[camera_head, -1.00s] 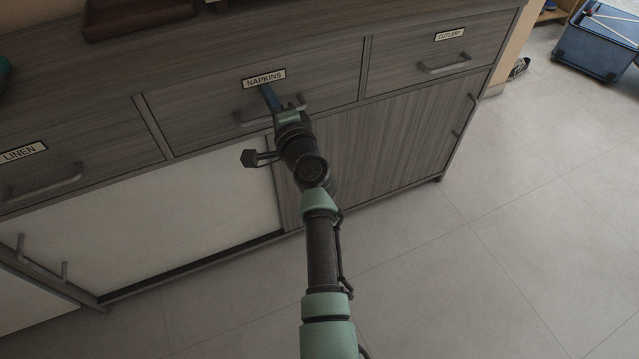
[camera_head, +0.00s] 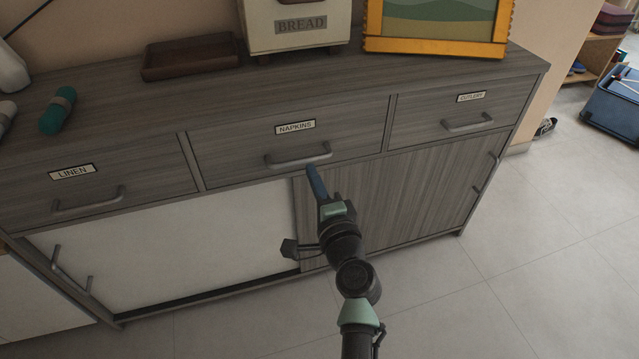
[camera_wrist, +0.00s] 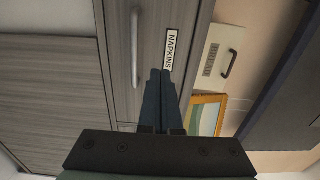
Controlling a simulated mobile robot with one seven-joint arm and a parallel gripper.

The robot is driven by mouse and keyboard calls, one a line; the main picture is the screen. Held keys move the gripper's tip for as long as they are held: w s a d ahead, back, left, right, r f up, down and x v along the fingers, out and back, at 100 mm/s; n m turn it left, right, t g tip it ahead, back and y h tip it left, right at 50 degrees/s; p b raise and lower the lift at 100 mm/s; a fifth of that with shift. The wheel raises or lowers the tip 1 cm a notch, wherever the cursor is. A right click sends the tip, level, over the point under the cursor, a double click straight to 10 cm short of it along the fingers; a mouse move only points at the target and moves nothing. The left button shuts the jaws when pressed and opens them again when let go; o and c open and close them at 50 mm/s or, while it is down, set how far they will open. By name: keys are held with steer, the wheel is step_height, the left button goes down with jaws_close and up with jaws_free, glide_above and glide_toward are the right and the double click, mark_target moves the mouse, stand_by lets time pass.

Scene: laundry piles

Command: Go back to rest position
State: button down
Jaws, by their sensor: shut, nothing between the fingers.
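My gripper (camera_head: 316,181) is shut and empty, its blue fingers together, in front of the sideboard just below the handle of the napkins drawer (camera_head: 235,150). In the head view its tips look close to that handle (camera_head: 298,158); I cannot tell whether they touch. The drawer is closed. In the wrist view my gripper (camera_wrist: 160,75) points toward the drawer front, with the NAPKINS label (camera_wrist: 173,48) beside the fingertips.
The sideboard top holds a bread box (camera_head: 297,22), a brown tray (camera_head: 190,57), a framed picture (camera_head: 438,25) and a rolled teal napkin (camera_head: 57,112). Linen (camera_head: 100,180) and cutlery (camera_head: 440,112) drawers flank the middle one.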

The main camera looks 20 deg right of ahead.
steer(key=shift+s+d, duration=0.1)
steer(key=shift+s, duration=1.35)
steer(key=s+a+r+n+t+y, duration=0.1)
steer(key=a+r+n, duration=0.25)
steer(key=r, duration=0.65)
steer(key=a+r+n+t+y, duration=0.1)
steer(key=a+r+n+t, duration=0.3)
steer(key=r, duration=0.6)
steer(key=s+a+r+n+g, duration=0.15)
steer(key=r+n, duration=0.35)
steer(key=r, duration=0.5)
steer(key=s+a+r+n+t+h+p, duration=0.1)
steer(key=s+a+r+n+t, duration=0.15)
steer(key=s+r, duration=0.75)
steer(key=s+a+r+n+t+h, duration=0.1)
steer(key=s+r+n+t+h, duration=0.2)
steer(key=s+r, duration=0.6)
step_height(320, 180, up, 34)
steer(key=w+y+p, duration=0.1)
steer(key=w+p, duration=0.2)
steer(key=p, duration=3)
